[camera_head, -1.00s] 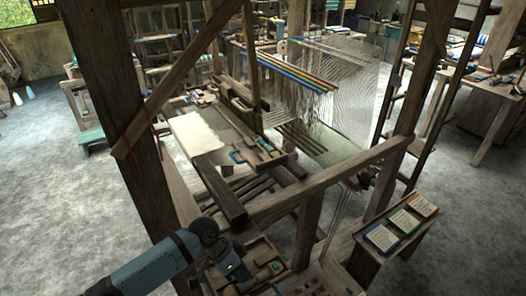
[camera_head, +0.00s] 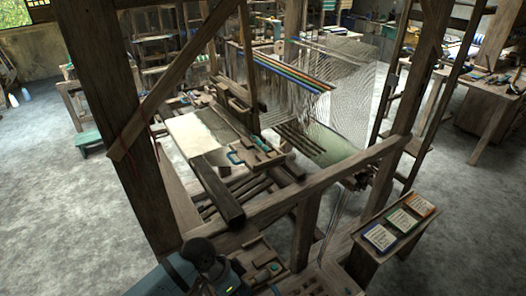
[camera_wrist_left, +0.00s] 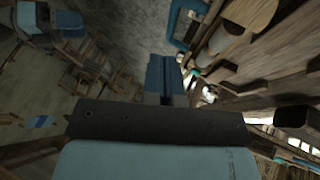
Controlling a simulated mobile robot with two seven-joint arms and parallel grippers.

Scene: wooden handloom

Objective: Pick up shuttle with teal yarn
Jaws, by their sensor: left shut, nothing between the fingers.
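My left arm comes in at the bottom of the head view, and its dark wrist hangs beside the front of the loom. My left gripper shows in the left wrist view (camera_wrist_left: 164,78), with its blue fingers shut together and nothing between them. Its fingertips cannot be made out in the head view. Small teal pieces lie in a wooden tray (camera_head: 254,250) at the lower middle of the head view, close to my left wrist. Another teal piece (camera_head: 265,147) lies on the loom. I cannot tell which is the shuttle with teal yarn. My right gripper is not in view.
The wooden loom's thick posts (camera_head: 118,125) and diagonal rails stand around the arm. A dark beam end (camera_head: 230,212) juts out above the tray. A small stand with several cards (camera_head: 401,221) is at the right. A blue bent handle (camera_wrist_left: 176,28) shows in the left wrist view.

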